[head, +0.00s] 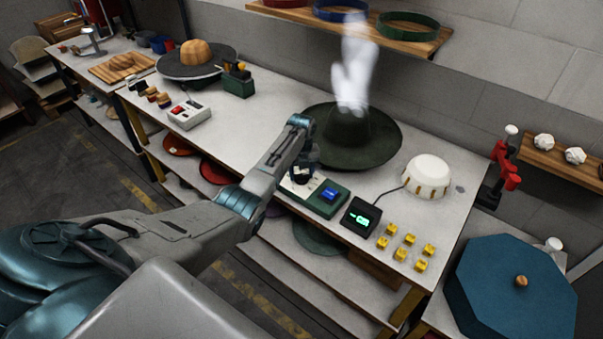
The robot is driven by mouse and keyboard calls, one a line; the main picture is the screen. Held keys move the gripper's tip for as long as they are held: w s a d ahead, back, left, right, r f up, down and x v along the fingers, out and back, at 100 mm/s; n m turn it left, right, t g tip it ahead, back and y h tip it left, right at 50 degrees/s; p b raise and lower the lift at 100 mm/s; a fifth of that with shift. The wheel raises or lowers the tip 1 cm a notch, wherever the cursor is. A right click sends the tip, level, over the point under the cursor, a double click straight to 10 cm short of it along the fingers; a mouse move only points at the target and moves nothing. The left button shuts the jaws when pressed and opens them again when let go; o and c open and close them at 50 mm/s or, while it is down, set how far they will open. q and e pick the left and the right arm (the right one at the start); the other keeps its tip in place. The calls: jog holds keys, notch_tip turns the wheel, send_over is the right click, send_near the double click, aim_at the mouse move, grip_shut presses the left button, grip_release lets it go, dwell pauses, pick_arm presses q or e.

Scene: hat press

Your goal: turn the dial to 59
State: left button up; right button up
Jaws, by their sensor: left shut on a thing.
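The dial (303,176) is a dark round knob on a small control box with a white panel and a green base (324,207). My left gripper (302,166) reaches down over the dial and is shut on it. The wrist and fingers cover part of the dial, so its pointer and scale cannot be read. A blue button (329,194) sits on the same box, right of the dial. A small black display (360,216) beside the box glows green; its reading is too small to make out. My right gripper is not in view.
A dark green hat (385,149) under white steam stands behind the dial. A white dome (428,176) and several yellow blocks (400,254) are to the right. A red-button box (188,115) and a grey hat (175,68) are to the left. The bench between is clear.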

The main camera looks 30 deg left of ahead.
aim_at(302, 174)
pick_arm(q)
jog(key=shift+w+r+m, duration=0.15)
jog(key=shift+r+m, duration=0.05)
jog(key=shift+m, duration=0.4)
jog(key=o, duration=0.9)
jog(key=shift+c, duration=0.2)
jog(key=shift+o, duration=0.6)
jog(key=shift+f, duration=0.1)
notch_tip(302, 174, up, 11)
jog(key=b, duration=0.3)
jog(key=shift+f, duration=0.15)
